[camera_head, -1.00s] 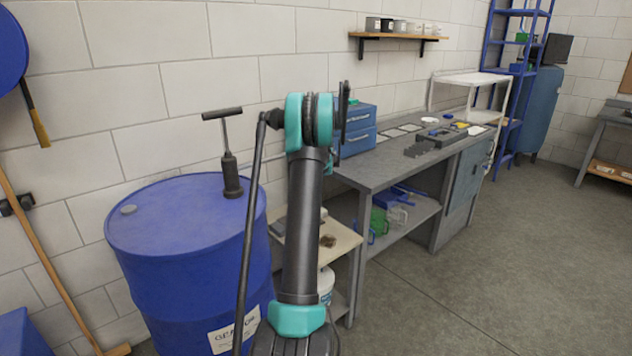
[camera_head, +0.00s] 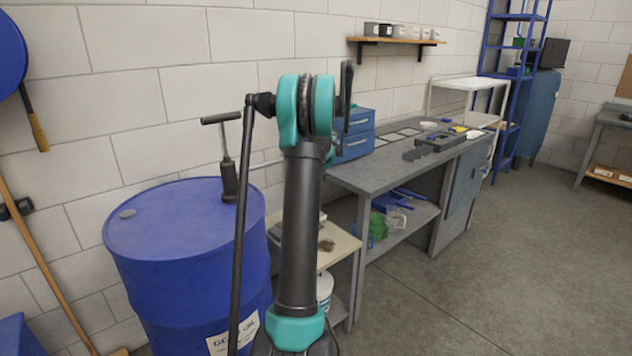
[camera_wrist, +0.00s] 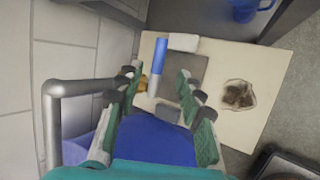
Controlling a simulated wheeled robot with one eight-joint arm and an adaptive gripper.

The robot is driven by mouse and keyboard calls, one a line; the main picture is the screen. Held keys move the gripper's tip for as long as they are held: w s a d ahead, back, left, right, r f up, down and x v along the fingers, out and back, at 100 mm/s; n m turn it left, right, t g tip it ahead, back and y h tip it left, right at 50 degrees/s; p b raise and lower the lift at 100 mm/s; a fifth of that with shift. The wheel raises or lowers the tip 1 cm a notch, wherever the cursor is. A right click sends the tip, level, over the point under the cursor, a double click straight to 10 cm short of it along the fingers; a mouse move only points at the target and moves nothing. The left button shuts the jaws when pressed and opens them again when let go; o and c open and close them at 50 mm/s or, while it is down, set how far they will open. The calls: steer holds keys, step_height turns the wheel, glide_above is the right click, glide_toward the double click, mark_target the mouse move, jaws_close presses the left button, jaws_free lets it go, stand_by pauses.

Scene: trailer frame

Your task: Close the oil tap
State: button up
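The tap shows in the wrist view as a blue lever handle (camera_wrist: 159,57) with a brass-coloured part (camera_wrist: 138,74) beside it. The handle stands ahead of my gripper (camera_wrist: 157,90), roughly between the lines of its two fingers. The fingers are spread apart with nothing visibly held between them. I cannot tell whether either finger touches the handle. The blue oil drum (camera_head: 180,240) stands left of my arm in the head view, and its blue body also fills the space between the fingers in the wrist view (camera_wrist: 155,138). In the head view my arm hides the tap and gripper.
A grey pipe (camera_wrist: 60,90) bends close to the left finger. Below is a light board (camera_wrist: 225,75) with a dark stain (camera_wrist: 238,94). A hand pump (camera_head: 229,170) stands on the drum. A grey workbench (camera_head: 375,174) is at right; the floor (camera_head: 480,270) before it is clear.

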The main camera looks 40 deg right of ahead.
steer(key=shift+v, duration=1.4)
